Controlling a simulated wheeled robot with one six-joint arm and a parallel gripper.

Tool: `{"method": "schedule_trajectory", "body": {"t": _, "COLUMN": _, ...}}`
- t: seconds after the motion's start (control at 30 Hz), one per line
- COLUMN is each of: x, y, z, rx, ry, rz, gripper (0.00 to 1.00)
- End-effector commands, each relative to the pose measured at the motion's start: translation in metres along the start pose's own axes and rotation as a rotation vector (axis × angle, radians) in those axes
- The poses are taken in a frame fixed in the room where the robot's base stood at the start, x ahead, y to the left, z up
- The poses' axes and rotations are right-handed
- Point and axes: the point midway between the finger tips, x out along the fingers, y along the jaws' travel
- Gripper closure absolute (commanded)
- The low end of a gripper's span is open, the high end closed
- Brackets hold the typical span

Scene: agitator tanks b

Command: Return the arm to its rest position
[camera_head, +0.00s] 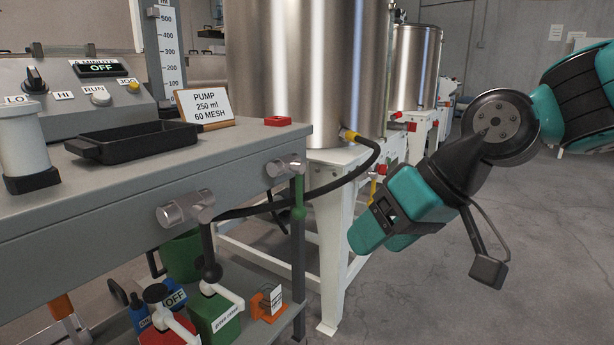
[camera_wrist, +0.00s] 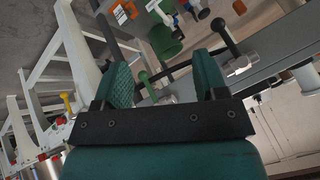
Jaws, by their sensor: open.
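My gripper (camera_head: 378,232) hangs at the end of my teal and black arm, right of the grey bench and in front of the steel tank's white stand in the head view. It points down and to the left. In the wrist view my gripper (camera_wrist: 166,80) shows two teal fingers spread apart with nothing held between them. Behind the gap in that view are a green valve handle (camera_wrist: 146,82) and part of the bench side. I cannot tell from the head view how far the gripper is from the stand.
The bench (camera_head: 120,205) carries a control panel (camera_head: 85,85), a black tray (camera_head: 130,140) and a pump sign (camera_head: 205,103). A large steel tank (camera_head: 300,70) stands behind, with a black hose (camera_head: 345,180). A lower shelf holds tools. Open concrete floor (camera_head: 540,250) lies to the right.

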Motion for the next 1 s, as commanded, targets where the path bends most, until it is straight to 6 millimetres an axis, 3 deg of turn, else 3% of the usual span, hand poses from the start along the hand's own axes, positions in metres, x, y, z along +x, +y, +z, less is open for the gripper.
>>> {"method": "schedule_trajectory", "body": {"t": 0.03, "x": -0.018, "y": -0.015, "z": 0.024, "rx": -0.006, "ry": -0.059, "rz": 0.016, "gripper": 0.34}}
{"method": "schedule_trajectory", "body": {"t": 0.2, "x": -0.046, "y": -0.035, "z": 0.104, "rx": -0.016, "ry": -0.24, "rz": 0.062, "gripper": 0.34}}
{"method": "schedule_trajectory", "body": {"t": 0.3, "x": -0.064, "y": -0.044, "z": 0.143, "rx": -0.02, "ry": -0.329, "rz": 0.081, "gripper": 0.34}}
{"method": "schedule_trajectory", "body": {"t": 0.57, "x": -0.124, "y": -0.07, "z": 0.099, "rx": -0.017, "ry": -0.318, "rz": 0.078, "gripper": 0.34}}
{"method": "schedule_trajectory", "body": {"t": 1.0, "x": -0.259, "y": -0.132, "z": 0.017, "rx": -0.016, "ry": -0.316, "rz": 0.078, "gripper": 0.34}}
